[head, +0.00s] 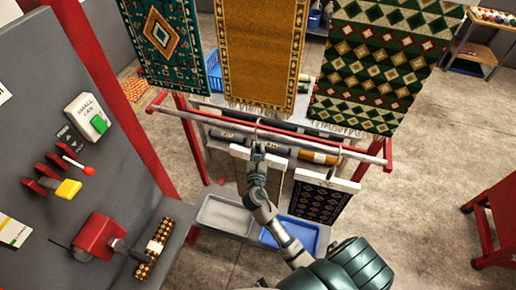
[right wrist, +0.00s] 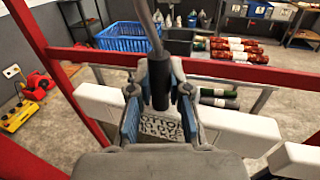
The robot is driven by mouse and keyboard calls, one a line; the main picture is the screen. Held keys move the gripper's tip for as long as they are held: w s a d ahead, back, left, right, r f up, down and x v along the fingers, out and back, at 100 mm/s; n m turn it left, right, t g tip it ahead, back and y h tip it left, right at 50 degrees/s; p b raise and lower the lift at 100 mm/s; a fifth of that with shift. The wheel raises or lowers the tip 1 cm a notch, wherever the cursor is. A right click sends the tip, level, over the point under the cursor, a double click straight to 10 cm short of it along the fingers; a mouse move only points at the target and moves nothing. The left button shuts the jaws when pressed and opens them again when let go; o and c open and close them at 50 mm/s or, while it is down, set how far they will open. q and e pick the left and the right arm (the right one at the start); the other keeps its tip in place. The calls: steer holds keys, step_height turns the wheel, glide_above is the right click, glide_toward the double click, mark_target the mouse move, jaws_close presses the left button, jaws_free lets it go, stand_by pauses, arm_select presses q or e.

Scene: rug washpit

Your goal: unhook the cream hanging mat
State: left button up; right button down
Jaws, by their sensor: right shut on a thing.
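My right gripper (head: 257,152) is just below the red-and-white rail, shut on the dark grip (right wrist: 160,88) at the foot of a grey hook (head: 258,126). The hook rises to the rail and still appears to loop over it; the exact contact is too small to tell. Below, a pale tan mat (head: 242,180), seemingly the cream one, hangs from a white bar, mostly hidden behind my arm. My left gripper is out of view.
A dark patterned mat (head: 318,203) hangs from its own white bar close on the right. The rail (head: 350,152) crosses ahead, with large patterned rugs (head: 262,50) above it. Grey (head: 224,214) and blue (head: 300,238) trays sit below. A grey control panel (head: 60,120) stands on the left.

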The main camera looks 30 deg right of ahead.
steer(key=shift+a, duration=0.1)
steer(key=s+a+p, duration=0.1)
steer(key=s+a, duration=0.8)
steer(key=a, duration=0.2)
steer(key=shift+s+a, duration=0.15)
steer(key=shift+a, duration=0.2)
stand_by(0.8)
stand_by(0.5)
